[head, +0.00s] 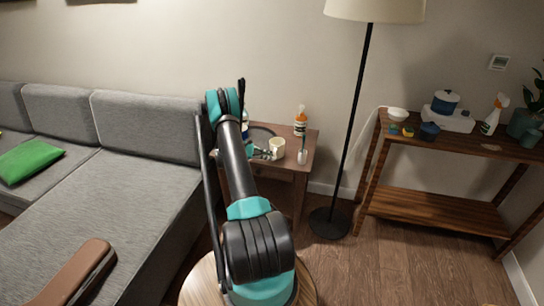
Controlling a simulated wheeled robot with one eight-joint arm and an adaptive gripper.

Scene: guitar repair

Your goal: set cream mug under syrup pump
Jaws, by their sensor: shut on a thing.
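The cream mug (278,146) is upright at the small wooden side table (305,170) in the middle of the view. My gripper (270,152) reaches it from the left and is shut on it. I cannot tell whether the mug's base touches the tabletop. An orange and white bottle (300,122) stands at the table's back right, apart from the mug. Another bottle (245,119), pale at the top, is mostly hidden behind my arm. I cannot tell which bottle has the syrup pump.
A small white holder (302,157) with a grey upright piece stands right of the mug. A dark round tray or ring (262,130) lies behind it. A grey sofa (140,140) is left; a floor lamp (357,100) and wooden shelf (440,205) are right.

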